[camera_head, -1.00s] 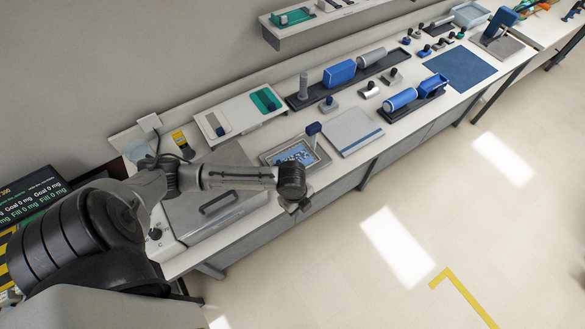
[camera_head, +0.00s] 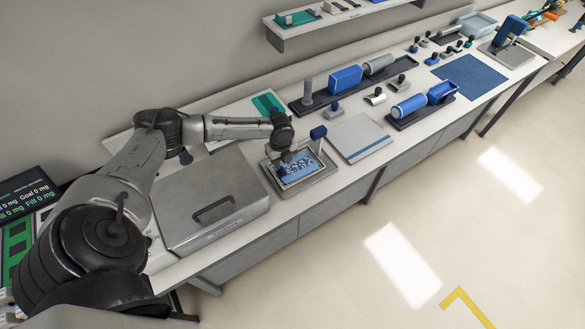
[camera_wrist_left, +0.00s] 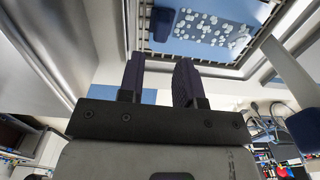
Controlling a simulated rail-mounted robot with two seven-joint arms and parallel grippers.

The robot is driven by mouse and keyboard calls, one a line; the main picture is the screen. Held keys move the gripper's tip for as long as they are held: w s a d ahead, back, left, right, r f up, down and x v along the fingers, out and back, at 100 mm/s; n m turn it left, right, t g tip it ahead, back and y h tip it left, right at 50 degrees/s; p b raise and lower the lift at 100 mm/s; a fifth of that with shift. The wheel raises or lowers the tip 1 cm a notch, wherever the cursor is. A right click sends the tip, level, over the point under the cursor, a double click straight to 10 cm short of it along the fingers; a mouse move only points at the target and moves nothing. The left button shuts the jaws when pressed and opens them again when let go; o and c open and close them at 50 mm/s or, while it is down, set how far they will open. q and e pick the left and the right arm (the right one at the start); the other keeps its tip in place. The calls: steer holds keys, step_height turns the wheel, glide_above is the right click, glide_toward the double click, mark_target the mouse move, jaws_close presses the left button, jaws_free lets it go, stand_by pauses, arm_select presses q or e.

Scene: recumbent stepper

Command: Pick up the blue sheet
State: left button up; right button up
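A flat blue sheet (camera_head: 469,77) lies on the bench at the upper right in the head view. A second blue surface (camera_head: 300,170), strewn with small white pieces, lies in a grey framed tray (camera_head: 312,185); the wrist view also shows this blue surface (camera_wrist_left: 190,45). I cannot tell for sure which one is the task's sheet. My left gripper (camera_head: 286,157) is over the left part of the tray, far from the upper-right sheet. Its two dark fingers (camera_wrist_left: 160,68) are apart, with nothing visibly held between them. My right gripper is out of view.
A grey lidded box (camera_head: 212,200) with a handle stands left of the tray. A blue-knobbed post (camera_head: 317,132) and a pale board (camera_head: 357,138) are close to its right. Blue parts in dark trays (camera_head: 422,105) stand farther along. The floor in front is clear.

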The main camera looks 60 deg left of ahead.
mark_target(282, 170)
arm_select(q)
steer(key=shift+f, duration=3.35)
jaws_close()
